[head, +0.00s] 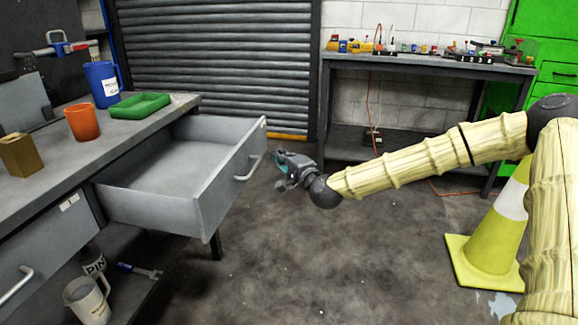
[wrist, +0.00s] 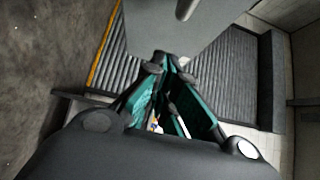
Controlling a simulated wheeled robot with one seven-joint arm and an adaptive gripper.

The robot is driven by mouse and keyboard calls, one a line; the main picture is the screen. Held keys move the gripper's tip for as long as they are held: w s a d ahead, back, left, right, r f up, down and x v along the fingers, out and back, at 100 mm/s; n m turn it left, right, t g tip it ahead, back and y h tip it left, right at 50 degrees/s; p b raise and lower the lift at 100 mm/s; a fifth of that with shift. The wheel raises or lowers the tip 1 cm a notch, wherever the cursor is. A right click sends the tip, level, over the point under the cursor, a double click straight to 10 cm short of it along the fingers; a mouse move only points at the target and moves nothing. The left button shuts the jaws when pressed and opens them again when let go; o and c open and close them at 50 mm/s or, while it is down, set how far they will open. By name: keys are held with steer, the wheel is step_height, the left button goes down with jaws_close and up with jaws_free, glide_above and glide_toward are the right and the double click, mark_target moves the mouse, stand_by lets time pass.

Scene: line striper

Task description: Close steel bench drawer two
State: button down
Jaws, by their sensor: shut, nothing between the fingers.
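The open grey steel drawer (head: 215,185) sticks out of the bench at the left of the head view. It looks empty, and its front carries a bar handle (head: 247,167). My gripper (head: 282,160) is shut and empty, just right of the drawer front near the handle. In the wrist view my gripper (wrist: 168,62) has its fingertips together, with a grey panel (wrist: 190,25) just beyond them that appears to be the drawer front. Whether the fingertips touch it I cannot tell. Another drawer front (head: 30,270) with a handle is at the lower left, and it looks shut.
On the steel bench (head: 60,150) stand an orange cup (head: 82,122), a blue jug (head: 102,84), a green tray (head: 138,106) and a wooden block (head: 18,155). A yellow cone (head: 490,240) stands at the right. A workbench (head: 430,65) is behind. The middle floor is clear.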

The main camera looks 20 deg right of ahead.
mark_target(257, 146)
steer(key=w+a+b, duration=0.1)
steer(key=w+a, duration=0.2)
steer(key=shift+w+a, duration=0.35)
steer(key=shift+w, duration=0.05)
